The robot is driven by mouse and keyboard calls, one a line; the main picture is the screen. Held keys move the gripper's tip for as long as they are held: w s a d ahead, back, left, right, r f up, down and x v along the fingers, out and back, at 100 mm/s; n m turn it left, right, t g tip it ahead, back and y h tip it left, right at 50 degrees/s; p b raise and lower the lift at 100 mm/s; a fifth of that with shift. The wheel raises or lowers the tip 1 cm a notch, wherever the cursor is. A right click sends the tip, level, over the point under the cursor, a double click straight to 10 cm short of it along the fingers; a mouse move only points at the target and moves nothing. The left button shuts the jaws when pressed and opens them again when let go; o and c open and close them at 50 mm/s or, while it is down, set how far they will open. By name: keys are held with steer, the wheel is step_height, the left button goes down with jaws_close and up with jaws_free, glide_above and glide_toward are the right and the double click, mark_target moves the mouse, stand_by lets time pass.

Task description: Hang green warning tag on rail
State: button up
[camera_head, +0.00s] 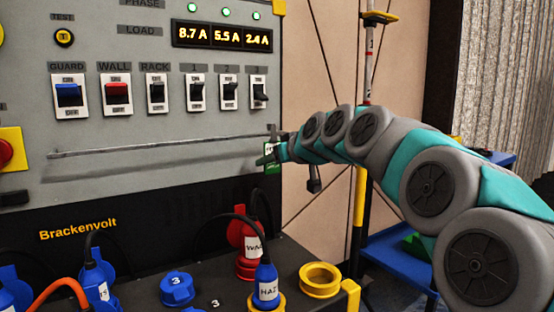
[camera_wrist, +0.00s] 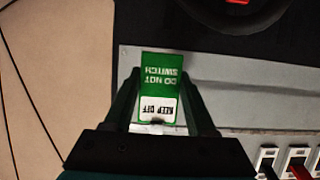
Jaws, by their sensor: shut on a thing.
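The green warning tag (camera_wrist: 160,72) is between my gripper's two dark fingers in the wrist view, its white lettering "DO NOT SWITCH" upside down and a white "KEEP OFF" band below. My gripper (camera_head: 268,155) is shut on it. In the head view a small part of the tag (camera_head: 271,166) shows green below the fingers. The rail (camera_head: 150,148) is a thin grey bar along the front of the grey panel, below the switches. My gripper is at the rail's right end. I cannot tell whether the tag touches the rail.
Above the rail are a blue switch (camera_head: 69,94), a red switch (camera_head: 117,94) and several black ones. Below stand plugs, including a red one (camera_head: 247,240) and a blue one (camera_head: 266,283), on a dark ledge. A yellow-and-white pole (camera_head: 359,210) and blue cart (camera_head: 395,262) stand right.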

steer(key=shift+f+x, duration=0.2)
steer(key=shift+x, duration=1.05)
steer(key=shift+s, duration=0.1)
steer(key=o, duration=1.4)
steer(key=shift+d, duration=0.1)
